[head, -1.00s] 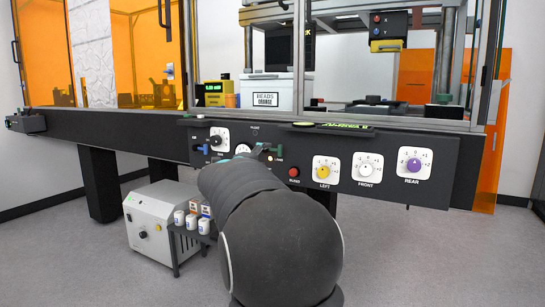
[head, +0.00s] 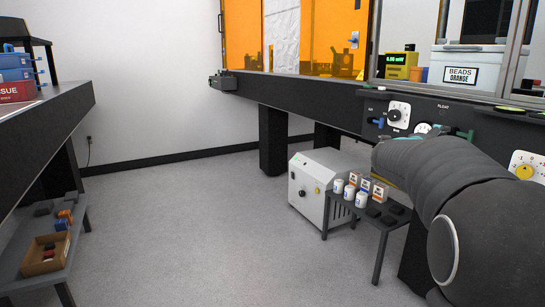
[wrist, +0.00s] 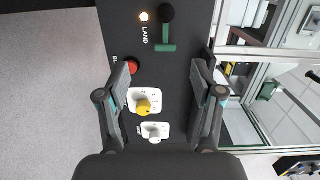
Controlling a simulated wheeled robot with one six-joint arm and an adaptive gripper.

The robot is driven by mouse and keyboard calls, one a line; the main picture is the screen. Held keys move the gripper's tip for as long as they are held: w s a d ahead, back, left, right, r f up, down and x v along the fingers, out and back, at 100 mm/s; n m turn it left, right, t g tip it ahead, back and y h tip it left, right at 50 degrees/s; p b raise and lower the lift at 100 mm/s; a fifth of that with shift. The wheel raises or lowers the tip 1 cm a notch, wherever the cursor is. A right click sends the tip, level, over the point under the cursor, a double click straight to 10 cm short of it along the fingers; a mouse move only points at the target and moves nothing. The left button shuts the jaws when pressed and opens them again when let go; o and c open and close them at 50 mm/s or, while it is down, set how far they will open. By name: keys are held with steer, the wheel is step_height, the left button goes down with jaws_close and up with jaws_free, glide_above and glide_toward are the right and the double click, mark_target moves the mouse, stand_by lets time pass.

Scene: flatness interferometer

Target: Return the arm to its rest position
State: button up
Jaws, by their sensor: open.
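My arm reaches in from the lower right in the head view, stretched toward the dark control panel (head: 350,112). Its far end overlaps the panel near the round gauge, and my gripper is hidden there behind the arm. In the wrist view my gripper (wrist: 163,72) is open and empty, its two fingers spread in front of the panel. I cannot tell whether either finger touches the panel.
Under the panel stand a white box unit (head: 311,205) and a small dark stand (head: 346,207) with white jars, close to my arm. A dark bench (head: 60,115) and low shelf (head: 75,250) with a cardboard box stand left. The floor (head: 190,220) between is clear.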

steer(key=w+a+f+n+t+y, duration=0.2)
steer(key=a+f+n+y, duration=0.35)
steer(key=a+n, duration=0.2)
steer(key=w+a+f+n+t+y, duration=0.3)
steer(key=a+f+n+y, duration=0.1)
steer(key=a+n+y, duration=0.3)
steer(key=s+a+f+n+g+y+p, duration=0.2)
steer(key=s+a+f+n+y, duration=0.15)
steer(key=s+a+n, duration=0.45)
steer(key=s+a+f+n+g+p, duration=0.1)
steer(key=s+a+f+n+g, duration=0.2)
steer(key=s, duration=0.6)
steer(key=s+a+f+n+g+p, duration=0.1)
steer(key=s+a+f+g, duration=0.2)
steer(key=s+a, duration=0.4)
steer(key=s+a+r+n+p, duration=0.1)
steer(key=s+r+n+p, duration=0.2)
steer(key=s, duration=1)
steer(key=shift+s+r, duration=0.2)
steer(key=shift+r, duration=0.05)
